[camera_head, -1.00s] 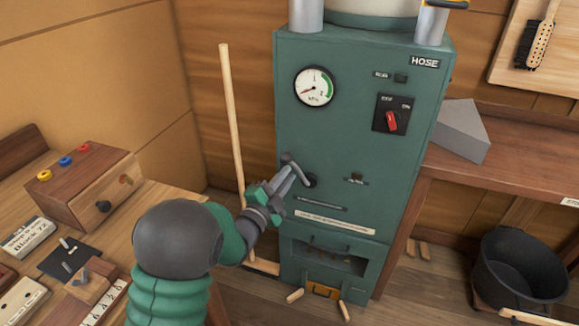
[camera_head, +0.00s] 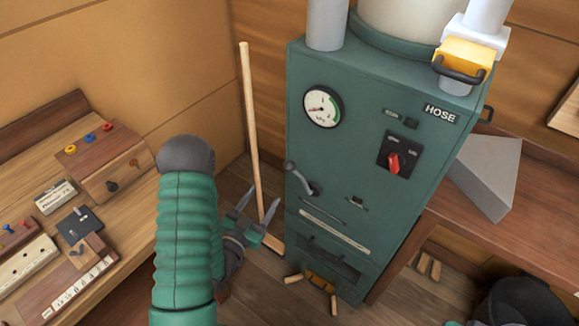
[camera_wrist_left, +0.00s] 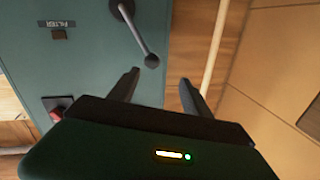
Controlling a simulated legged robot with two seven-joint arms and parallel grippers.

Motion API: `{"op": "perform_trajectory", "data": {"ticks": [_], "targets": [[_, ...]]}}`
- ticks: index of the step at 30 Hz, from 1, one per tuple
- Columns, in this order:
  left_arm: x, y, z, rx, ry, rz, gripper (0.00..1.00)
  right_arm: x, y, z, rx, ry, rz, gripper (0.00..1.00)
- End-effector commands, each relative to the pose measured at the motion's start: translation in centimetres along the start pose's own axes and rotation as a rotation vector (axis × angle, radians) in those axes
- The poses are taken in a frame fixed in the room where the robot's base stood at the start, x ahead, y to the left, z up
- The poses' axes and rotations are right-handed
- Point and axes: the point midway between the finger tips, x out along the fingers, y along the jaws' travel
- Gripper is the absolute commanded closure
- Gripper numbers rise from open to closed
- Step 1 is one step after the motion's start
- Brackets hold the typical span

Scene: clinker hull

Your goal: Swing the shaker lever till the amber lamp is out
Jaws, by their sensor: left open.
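The shaker lever (camera_head: 300,178) is a grey crank on the front of the green cabinet (camera_head: 345,165). It slants up and left from its hub to a round knob. In the left wrist view the lever (camera_wrist_left: 137,35) and its knob lie just beyond the fingertips. My left gripper (camera_head: 262,208) is open and empty, below and left of the lever, not touching it. It also shows in the left wrist view (camera_wrist_left: 160,78). A small dark fitting (camera_wrist_left: 58,34) sits beneath a FILTER label. I see no amber glow.
A gauge (camera_head: 323,106) and a red rotary switch (camera_head: 395,162) are on the cabinet. A wooden pole (camera_head: 249,120) stands close behind my gripper. A workbench with a wooden box (camera_head: 105,165) is at left. A dark bucket (camera_head: 520,302) is at lower right.

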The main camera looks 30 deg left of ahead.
Motion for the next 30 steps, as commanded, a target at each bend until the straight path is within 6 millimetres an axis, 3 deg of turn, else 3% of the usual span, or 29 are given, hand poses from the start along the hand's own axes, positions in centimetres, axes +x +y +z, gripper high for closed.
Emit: {"op": "perform_trajectory", "data": {"ticks": [3,4,6,17,20,24,30], "targets": [[3.3,0.6,-0.5,0.005,0.008,0.004,0.43,-0.1,0.0,0.0,0.001,0.0,0.0,0.64],[3.5,0.8,0.6,0.008,0.008,0.003,0.43,1.7,0.0,0.3,0.001,0.002,0.0,0.64],[4.0,0.9,0.8,0.012,0.009,0.006,0.43,3.8,0.1,0.8,0.002,0.001,0.0,0.64],[5.8,0.5,1.0,0.006,0.007,0.001,0.43,11.7,0.1,2.7,0.002,0.0,0.0,0.64],[8.7,0.6,0.9,0.008,0.01,0.003,0.43,13.9,0.0,3.2,0.001,0.0,0.0,0.64],[11.8,0.6,-0.1,0.005,0.002,0.004,0.43,12.9,0.0,3.0,0.001,0.001,0.0,0.64],[14.1,0.6,-0.2,0.006,0.002,0.003,0.43,13.1,0.1,3.0,0.002,0.001,0.0,0.64]]}}
